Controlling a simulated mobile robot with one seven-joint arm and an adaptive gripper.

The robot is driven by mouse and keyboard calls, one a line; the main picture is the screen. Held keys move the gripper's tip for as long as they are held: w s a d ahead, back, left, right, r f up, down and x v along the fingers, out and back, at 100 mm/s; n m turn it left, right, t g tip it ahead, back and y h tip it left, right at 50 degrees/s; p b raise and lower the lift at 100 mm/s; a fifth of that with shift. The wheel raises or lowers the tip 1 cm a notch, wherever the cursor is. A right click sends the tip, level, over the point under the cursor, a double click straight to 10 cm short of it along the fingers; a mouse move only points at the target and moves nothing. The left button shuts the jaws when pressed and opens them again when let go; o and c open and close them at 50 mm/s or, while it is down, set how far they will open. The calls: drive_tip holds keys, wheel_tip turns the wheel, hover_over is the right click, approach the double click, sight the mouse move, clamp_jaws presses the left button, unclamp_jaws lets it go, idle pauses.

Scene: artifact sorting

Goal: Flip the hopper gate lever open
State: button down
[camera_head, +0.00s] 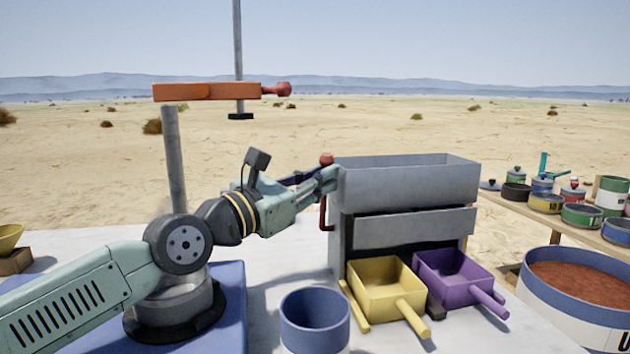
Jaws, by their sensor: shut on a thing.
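The hopper (408,184) is a grey metal box standing on the white table. A lever with a red knob (326,158) stands at its left side. My gripper (328,178) reaches in from the left and is shut on the lever just below the knob. The fingers hide most of the lever's shaft, so its exact tilt is hard to tell. A red bent bar (323,212) hangs on the hopper's left side below my gripper. A grey front panel (414,228) sits under the hopper's upper box.
A yellow scoop bin (385,288) and a purple one (452,276) sit below the hopper. A blue-rimmed bucket (315,322) stands in front. A post with an orange arm (206,91) rises behind my arm. A large tub (582,292) and a shelf of pots are right.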

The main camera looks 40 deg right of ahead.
drive_tip(key=c, duration=1.8)
unclamp_jaws()
drive_tip(key=shift+w+a, duration=0.3)
drive_tip(key=shift+a, duration=0.05)
drive_tip(key=shift+c, duration=0.2)
drive_tip(key=shift+o, duration=0.8)
drive_tip(key=shift+s+d, duration=0.1)
drive_tip(key=shift+s, duration=0.05)
drive_tip(key=a+f, duration=0.1)
drive_tip(key=a, duration=1)
drive_tip(key=shift+s+a+f, duration=0.2)
drive_tip(key=shift+a+f, duration=0.2)
drive_tip(key=shift+c, duration=0.2)
